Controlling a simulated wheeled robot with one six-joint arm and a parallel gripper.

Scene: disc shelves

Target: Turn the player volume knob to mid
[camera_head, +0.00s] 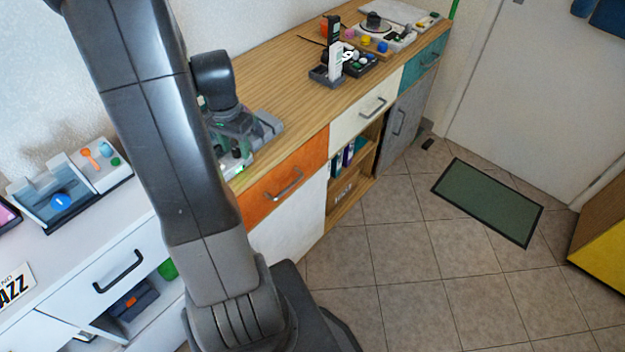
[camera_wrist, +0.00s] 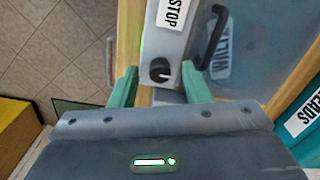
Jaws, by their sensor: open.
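A round black knob (camera_wrist: 160,70) with a small white mark sits on a pale grey panel (camera_wrist: 177,47) in the wrist view. Its mark points toward the lower right of the picture. A white label reading STOP (camera_wrist: 173,12) is on the same panel. My gripper (camera_wrist: 159,76) is open, with one green finger on each side of the knob; I cannot tell whether either touches it. In the head view my gripper is largely hidden behind my arm, over a grey device (camera_head: 268,125) at the near end of the wooden counter.
A black handle (camera_wrist: 213,38) and a label reading WALTZ (camera_wrist: 221,52) lie right of the knob. A teal part (camera_wrist: 300,125) with a partly cut-off label is farther right. Along the counter stand a black holder (camera_head: 326,76) and several coloured knobs. The tiled floor is largely clear.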

